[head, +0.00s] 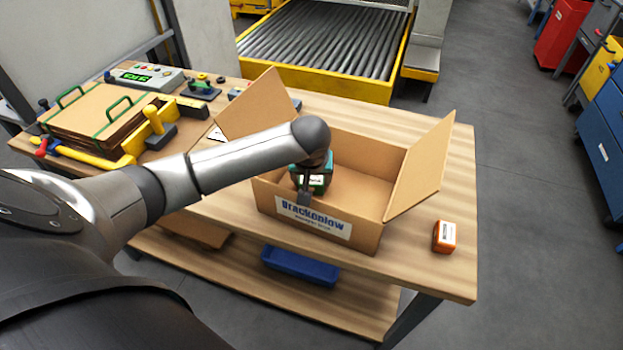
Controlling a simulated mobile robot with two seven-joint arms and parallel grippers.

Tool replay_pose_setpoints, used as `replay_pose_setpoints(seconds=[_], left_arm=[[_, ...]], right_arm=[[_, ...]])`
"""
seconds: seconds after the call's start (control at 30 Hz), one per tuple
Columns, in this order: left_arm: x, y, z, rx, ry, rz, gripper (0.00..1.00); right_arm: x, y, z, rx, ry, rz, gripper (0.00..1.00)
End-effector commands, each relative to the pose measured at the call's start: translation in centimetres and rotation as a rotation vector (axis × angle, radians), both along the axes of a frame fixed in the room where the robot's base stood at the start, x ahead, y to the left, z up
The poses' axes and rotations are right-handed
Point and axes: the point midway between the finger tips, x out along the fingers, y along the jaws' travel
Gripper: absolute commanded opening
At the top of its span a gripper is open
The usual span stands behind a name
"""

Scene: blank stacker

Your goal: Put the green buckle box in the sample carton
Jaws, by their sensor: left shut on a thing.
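My left gripper (305,192) reaches over the carton from the left and is shut on the green box. I cannot tell whether the box touches the carton floor. My right gripper is not in view.
A small orange box (444,237) stands on the table right of the carton. A stack of cardboard sheets (95,115), a yellow tool and a control unit (145,77) fill the table's left end. A blue bin (300,265) lies on the lower shelf. A roller conveyor (325,40) stands behind.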

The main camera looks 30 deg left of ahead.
Motion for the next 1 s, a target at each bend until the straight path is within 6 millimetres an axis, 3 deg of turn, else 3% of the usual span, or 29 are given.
replay_pose_setpoints(seconds=[0.17, 0.2, 0.4, 0.73, 1.0], left_arm=[[0.0, 0.0, -0.2, -0.001, -0.001, 0.001, 0.10], [0.0, 0.0, -0.3, -0.001, 0.001, 0.000, 0.78], [0.0, 0.0, -0.3, 0.000, 0.000, 0.000, 1.00], [0.0, 0.0, 0.3, 0.001, -0.002, -0.001, 1.00], [-1.5, -1.0, 4.9, -0.001, -0.003, -0.002, 1.00]], right_arm=[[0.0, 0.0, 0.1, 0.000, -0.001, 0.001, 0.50], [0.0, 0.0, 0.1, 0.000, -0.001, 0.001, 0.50], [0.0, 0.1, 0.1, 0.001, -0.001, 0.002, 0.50], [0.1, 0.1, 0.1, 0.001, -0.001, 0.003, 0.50], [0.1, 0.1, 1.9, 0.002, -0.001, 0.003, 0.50]])
